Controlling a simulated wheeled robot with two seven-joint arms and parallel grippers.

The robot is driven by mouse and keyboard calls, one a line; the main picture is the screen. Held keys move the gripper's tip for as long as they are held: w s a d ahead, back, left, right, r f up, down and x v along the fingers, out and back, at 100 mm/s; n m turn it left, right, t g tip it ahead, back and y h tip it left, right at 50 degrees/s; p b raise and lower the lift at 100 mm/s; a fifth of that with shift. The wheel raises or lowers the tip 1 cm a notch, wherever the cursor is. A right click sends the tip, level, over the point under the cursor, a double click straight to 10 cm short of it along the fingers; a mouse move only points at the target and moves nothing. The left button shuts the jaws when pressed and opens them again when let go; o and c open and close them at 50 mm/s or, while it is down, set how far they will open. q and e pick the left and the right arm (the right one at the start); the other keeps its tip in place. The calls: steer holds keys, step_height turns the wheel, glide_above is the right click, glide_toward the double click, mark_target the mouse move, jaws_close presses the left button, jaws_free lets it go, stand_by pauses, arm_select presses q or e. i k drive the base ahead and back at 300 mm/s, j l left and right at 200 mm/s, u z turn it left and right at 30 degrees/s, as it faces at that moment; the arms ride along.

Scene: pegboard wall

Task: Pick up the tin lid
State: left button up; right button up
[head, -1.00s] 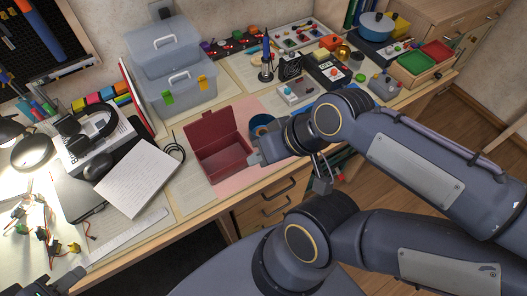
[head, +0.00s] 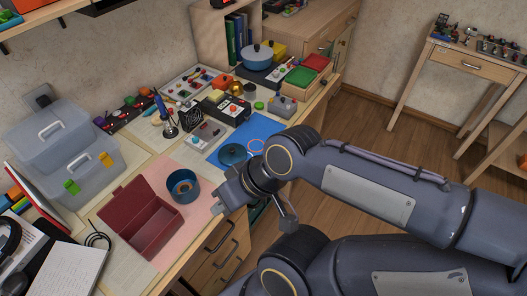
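A round teal-blue tin lid (head: 232,154) lies on a blue mat (head: 262,127) toward the back of the desk. An open round blue tin (head: 183,186), with something orange inside, stands on a pink mat (head: 200,163). My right gripper (head: 220,201) is at the desk's front edge, right of the tin and nearer to me than the lid. It appears apart from both. Its fingers are small and partly hidden by the wrist, so I cannot tell whether they are open. My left gripper is out of view.
An open dark red box (head: 150,238) stands left of the tin. Clear storage boxes (head: 65,150) are at the left. A fan (head: 191,116), a small grey device (head: 205,135) and a soldering iron in its stand (head: 168,125) stand behind the lid.

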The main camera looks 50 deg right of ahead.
mark_target(229, 155)
steer(key=z, duration=0.45)
steer(key=l+z, duration=0.15)
steer(key=z, duration=0.7)
steer(key=l+u, duration=0.1)
steer(key=u, duration=1.1)
steer(key=l+u, duration=0.25)
steer(key=u, duration=0.15)
steer(key=l+u, duration=0.55)
steer(key=u, duration=0.2)
steer(key=k+l+u, duration=0.15)
steer(key=u, duration=0.25)
steer(key=k+l+u, duration=0.2)
steer(key=k+l, duration=0.2)
steer(key=l, duration=0.3)
steer(key=k+l+u, duration=0.2)
steer(key=k+l, duration=0.3)
steer(key=l, duration=0.1)
